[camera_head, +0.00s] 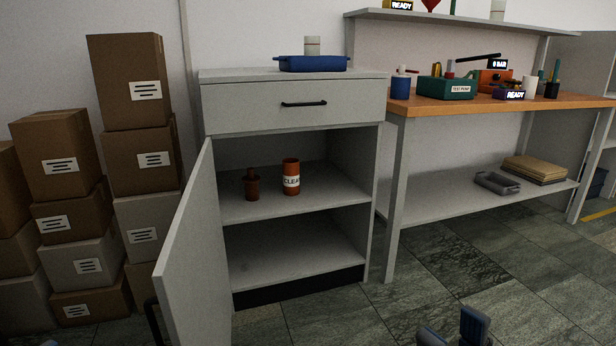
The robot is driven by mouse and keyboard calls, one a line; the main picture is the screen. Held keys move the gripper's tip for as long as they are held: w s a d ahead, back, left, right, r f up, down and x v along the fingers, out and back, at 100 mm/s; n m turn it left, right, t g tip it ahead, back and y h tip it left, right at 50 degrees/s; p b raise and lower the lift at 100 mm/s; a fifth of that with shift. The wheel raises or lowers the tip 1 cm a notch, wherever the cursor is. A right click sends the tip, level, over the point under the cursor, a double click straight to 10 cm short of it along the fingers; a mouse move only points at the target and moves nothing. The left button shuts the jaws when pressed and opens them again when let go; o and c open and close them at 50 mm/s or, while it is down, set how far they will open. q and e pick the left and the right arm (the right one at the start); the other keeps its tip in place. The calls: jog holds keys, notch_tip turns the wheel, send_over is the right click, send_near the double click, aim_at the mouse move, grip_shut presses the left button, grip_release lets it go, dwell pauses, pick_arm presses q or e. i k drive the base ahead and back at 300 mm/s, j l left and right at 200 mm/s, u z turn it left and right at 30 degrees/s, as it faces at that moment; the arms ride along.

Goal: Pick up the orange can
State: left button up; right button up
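The orange can (291,166) stands upright on the upper shelf inside the open grey cabinet. It has a white label with dark lettering. My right gripper (453,329) shows at the bottom edge, right of the cabinet and well apart from the can. Its two fingertips are spread with nothing visible between them. A small dark tip at the bottom left edge (49,343) may be my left gripper; too little shows to tell its state.
The cabinet door (192,250) swings out on the left. Stacked boxes (130,85) stand further left. A workbench (430,106) is on the right. Floor in front of the cabinet is clear.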

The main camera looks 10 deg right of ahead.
aim_at(291, 167)
jog(key=i+l+u, duration=0.1)
jog(key=l, duration=0.25)
jog(key=i+l+u, duration=0.1)
jog(key=l, duration=0.25)
jog(key=i+l+u, duration=0.1)
jog(key=i+l, duration=0.15)
jog(key=l, duration=0.15)
jog(key=i+l+u, duration=0.1)
jog(key=l, duration=0.25)
jog(key=i+l+u, duration=0.1)
jog(key=l, duration=0.3)
jog(key=i+u, duration=0.1)
jog(key=i, duration=0.4)
jog(key=i+l+u, duration=0.1)
jog(key=i, duration=0.35)
jog(key=i+l+u, duration=0.1)
jog(key=i, duration=0.4)
jog(key=i+l+u, duration=0.1)
jog(key=i+l, duration=0.15)
jog(key=i, duration=0.2)
